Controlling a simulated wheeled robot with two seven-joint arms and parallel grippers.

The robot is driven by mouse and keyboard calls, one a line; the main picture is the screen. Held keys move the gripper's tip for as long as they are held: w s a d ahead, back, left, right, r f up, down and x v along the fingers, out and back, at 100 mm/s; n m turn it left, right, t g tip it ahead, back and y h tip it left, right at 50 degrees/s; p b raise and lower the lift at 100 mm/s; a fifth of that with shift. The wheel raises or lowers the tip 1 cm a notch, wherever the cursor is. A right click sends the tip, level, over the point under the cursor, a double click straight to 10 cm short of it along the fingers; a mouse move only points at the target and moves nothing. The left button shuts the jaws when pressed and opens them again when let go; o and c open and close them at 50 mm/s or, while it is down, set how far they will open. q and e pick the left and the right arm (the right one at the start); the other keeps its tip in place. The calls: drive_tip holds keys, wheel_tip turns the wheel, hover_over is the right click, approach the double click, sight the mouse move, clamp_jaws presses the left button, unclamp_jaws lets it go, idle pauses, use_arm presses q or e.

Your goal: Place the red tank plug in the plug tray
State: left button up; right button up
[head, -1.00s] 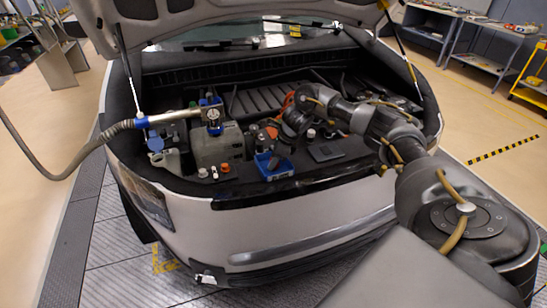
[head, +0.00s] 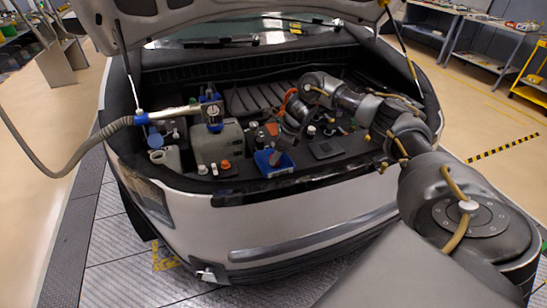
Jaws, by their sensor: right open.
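The blue plug tray (head: 263,167) sits near the front edge of the engine bay, right of the grey tank (head: 218,148). My left gripper is out of view.
A small orange cap (head: 225,165) stands left of the tray. The raised hood (head: 230,15) is above.

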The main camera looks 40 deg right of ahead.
drive_tip(key=v, duration=0.9)
drive_tip(key=shift+s+r, duration=0.2)
drive_tip(key=shift+r, duration=0.1)
drive_tip(key=shift+w+d, duration=0.1)
